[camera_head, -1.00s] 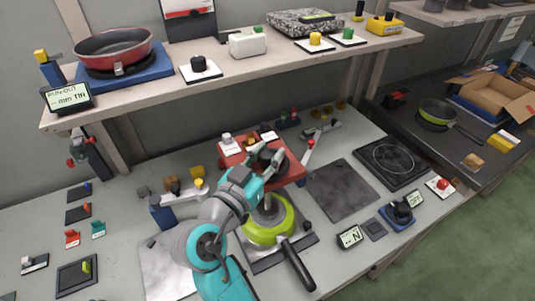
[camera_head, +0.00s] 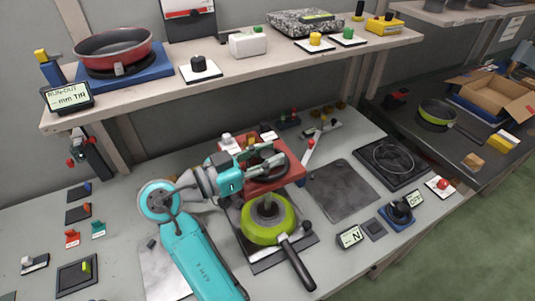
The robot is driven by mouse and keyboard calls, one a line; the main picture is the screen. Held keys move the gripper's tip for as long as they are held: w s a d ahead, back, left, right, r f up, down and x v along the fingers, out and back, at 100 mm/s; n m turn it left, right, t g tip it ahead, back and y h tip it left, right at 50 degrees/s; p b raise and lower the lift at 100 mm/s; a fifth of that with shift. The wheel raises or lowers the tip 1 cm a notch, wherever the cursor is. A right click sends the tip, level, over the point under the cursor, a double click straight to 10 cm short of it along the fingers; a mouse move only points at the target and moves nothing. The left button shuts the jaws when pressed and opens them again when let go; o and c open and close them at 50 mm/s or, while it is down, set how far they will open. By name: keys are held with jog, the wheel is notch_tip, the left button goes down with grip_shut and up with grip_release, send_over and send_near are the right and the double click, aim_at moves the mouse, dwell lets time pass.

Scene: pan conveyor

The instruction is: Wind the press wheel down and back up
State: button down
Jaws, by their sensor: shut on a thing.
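The press has a red head (camera_head: 291,175) with a black press wheel (camera_head: 284,172) on top. My gripper (camera_head: 270,157) comes in from the left and is shut on the wheel at its left side; the exact contact is partly hidden by the fingers. A lime-green pan (camera_head: 281,236) lies under the front of the press head, with its black handle (camera_head: 297,265) toward the lower right. A grey press spindle shows in the middle of the pan; I cannot tell whether it touches the pan.
A dark square plate (camera_head: 342,189) and a black hotplate (camera_head: 392,162) lie right of the press. A small display (camera_head: 349,237) and a blue-based knob unit (camera_head: 397,215) stand at the front right. The shelf (camera_head: 240,73) with a red pan (camera_head: 114,48) overhangs the back.

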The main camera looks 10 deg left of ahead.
dwell(0.4)
jog(key=c, duration=0.8)
grip_release()
jog(key=v, duration=1.2)
